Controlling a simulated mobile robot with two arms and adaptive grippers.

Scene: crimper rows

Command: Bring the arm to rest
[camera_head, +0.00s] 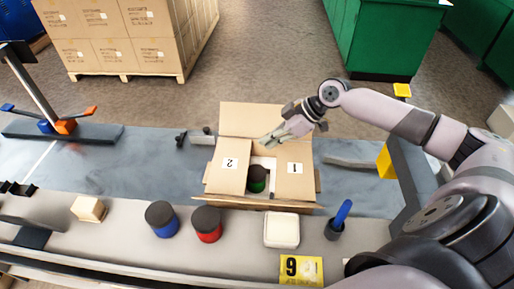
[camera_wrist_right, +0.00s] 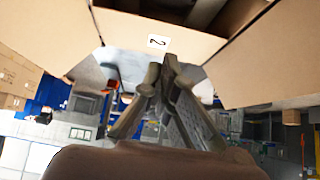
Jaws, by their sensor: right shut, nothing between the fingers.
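My right gripper (camera_head: 272,138) is shut and empty, above the far side of an open cardboard box (camera_head: 262,203) in the head view. In the right wrist view its fingers (camera_wrist_right: 168,66) meet at the tips, with nothing between them. The box's side flaps, labelled 2 (camera_head: 230,166) and 1 (camera_head: 294,170), are partly folded inward, and the far flap (camera_head: 250,118) stands outward. Through the gap between them a dark-topped green jar (camera_head: 258,180) shows inside the box. The flap marked 2 also shows in the right wrist view (camera_wrist_right: 158,41). My left gripper is not in view.
A grey post (camera_head: 406,170) stands right. Stacked cartons (camera_head: 125,40) are beyond the bench.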

